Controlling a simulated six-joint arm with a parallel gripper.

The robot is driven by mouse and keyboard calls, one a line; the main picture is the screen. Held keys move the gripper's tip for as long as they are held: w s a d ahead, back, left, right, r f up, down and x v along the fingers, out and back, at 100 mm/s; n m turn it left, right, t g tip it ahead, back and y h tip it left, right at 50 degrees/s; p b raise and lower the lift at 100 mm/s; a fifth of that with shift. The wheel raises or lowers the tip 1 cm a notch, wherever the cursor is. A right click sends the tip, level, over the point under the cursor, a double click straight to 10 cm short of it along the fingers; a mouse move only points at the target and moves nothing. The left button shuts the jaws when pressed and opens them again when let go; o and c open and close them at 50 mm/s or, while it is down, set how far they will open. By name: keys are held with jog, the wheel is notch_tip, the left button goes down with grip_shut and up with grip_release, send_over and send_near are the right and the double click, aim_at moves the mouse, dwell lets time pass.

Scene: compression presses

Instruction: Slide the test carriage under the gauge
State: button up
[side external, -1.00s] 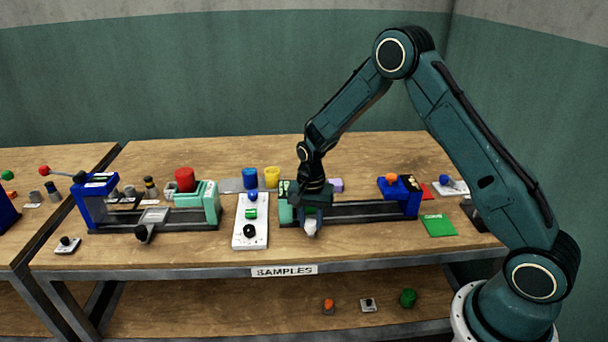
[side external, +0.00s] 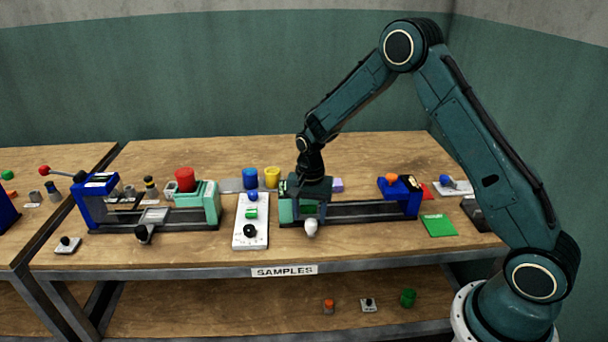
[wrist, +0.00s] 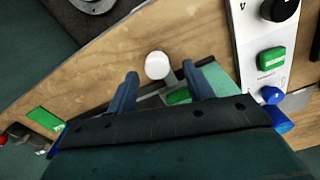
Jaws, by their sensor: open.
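The right press has a dark rail (side external: 360,210) running between a mint-green block (side external: 286,211) at its left end and a blue block (side external: 403,198) with an orange ball at its right end. A white knob (side external: 311,227), seemingly the test carriage's, stands at the front near the mint-green end. Most of the carriage is hidden by my gripper. My gripper (wrist: 160,80) is open and empty, above and behind the knob. In the wrist view the white knob (wrist: 158,65) shows just beyond the gap between the fingertips, apart from both. I cannot tell which block is the gauge.
A white control panel (side external: 240,239) with a black dial, green button and blue knob stands left of the press. A second press, with a black-knobbed carriage (side external: 153,217), stands farther left. A green mat (side external: 439,226) lies at right. The front tabletop is mostly clear.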

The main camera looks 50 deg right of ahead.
notch_tip(320, 180, up, 12)
jog(key=shift+f, duration=0.2)
dwell(0.5)
jog(key=s+a+r+n+t, duration=0.3)
jog(key=s+r+n, duration=0.3)
jog(key=s+r, duration=0.75)
jog(key=s+a+n+t, duration=0.1)
jog(key=s+n, duration=0.2)
jog(key=s, duration=0.5)
jog(key=s+a+r+n+t, duration=0.1)
jog(key=s+n, duration=0.2)
jog(key=s, duration=0.5)
jog(key=shift+r+t, duration=0.3)
